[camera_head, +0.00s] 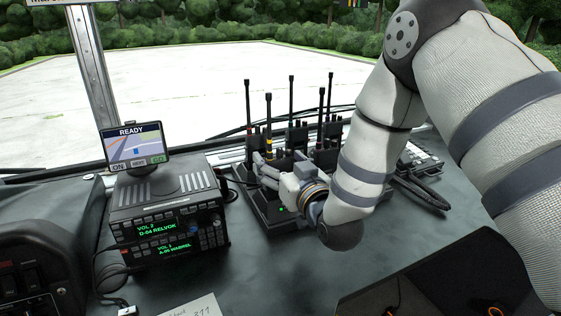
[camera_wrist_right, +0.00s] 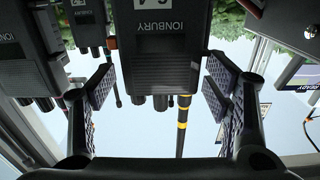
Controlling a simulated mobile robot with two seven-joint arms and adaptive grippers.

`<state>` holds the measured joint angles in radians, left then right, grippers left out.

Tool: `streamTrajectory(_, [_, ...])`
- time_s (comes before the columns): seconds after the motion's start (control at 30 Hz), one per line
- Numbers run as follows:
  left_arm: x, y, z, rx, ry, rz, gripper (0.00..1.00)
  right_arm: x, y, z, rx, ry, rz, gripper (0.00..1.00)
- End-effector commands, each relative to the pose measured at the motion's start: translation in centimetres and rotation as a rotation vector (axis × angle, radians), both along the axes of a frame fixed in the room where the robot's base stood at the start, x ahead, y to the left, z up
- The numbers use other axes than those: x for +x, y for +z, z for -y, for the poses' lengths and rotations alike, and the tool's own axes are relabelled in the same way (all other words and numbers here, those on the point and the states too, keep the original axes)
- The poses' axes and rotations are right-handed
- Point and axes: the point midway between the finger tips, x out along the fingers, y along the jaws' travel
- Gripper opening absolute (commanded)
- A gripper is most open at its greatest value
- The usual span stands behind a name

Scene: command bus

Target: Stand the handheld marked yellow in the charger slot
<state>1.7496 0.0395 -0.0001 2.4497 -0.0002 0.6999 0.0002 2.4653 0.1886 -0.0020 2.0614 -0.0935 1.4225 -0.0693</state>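The yellow-marked handheld is dark, with yellow bands on its antenna (camera_head: 268,127). It stands upright among other handhelds at the charger (camera_head: 262,207). In the right wrist view, where everything appears upside down, its face (camera_wrist_right: 160,65) reads IONBURY. My left gripper is not in view.
Other handhelds with antennas (camera_head: 291,100) stand close behind and beside it. A radio console (camera_head: 165,225) with a READY screen (camera_head: 132,143) is to the left. A keypad (camera_head: 420,160) and cable lie to the right. A paper note (camera_head: 190,308) lies in front.

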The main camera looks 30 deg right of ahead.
Motion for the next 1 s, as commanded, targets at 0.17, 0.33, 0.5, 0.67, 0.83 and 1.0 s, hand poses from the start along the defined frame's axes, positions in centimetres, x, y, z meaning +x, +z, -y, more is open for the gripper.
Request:
streamTrajectory(0.17, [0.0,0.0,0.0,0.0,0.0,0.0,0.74,0.0,-0.1,0.0,0.0,0.0,-0.001,0.72])
streamTrajectory(0.33, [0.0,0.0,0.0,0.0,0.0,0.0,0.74,-1.2,-0.2,-0.1,0.0,0.0,-0.007,0.72])
streamTrajectory(0.5, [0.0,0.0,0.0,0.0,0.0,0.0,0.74,-5.6,-0.2,-0.3,0.0,-0.001,-0.008,0.72])
streamTrajectory(0.67, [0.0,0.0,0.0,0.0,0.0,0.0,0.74,-9.6,-0.2,-0.6,0.001,0.0,-0.006,0.72])
streamTrajectory(0.83, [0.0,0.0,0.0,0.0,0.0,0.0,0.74,-11.7,-0.2,-0.7,-0.001,0.0,-0.002,0.72])
streamTrajectory(1.0, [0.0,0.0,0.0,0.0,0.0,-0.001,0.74,-12.0,-0.1,-0.7,-0.001,0.0,0.001,0.72])
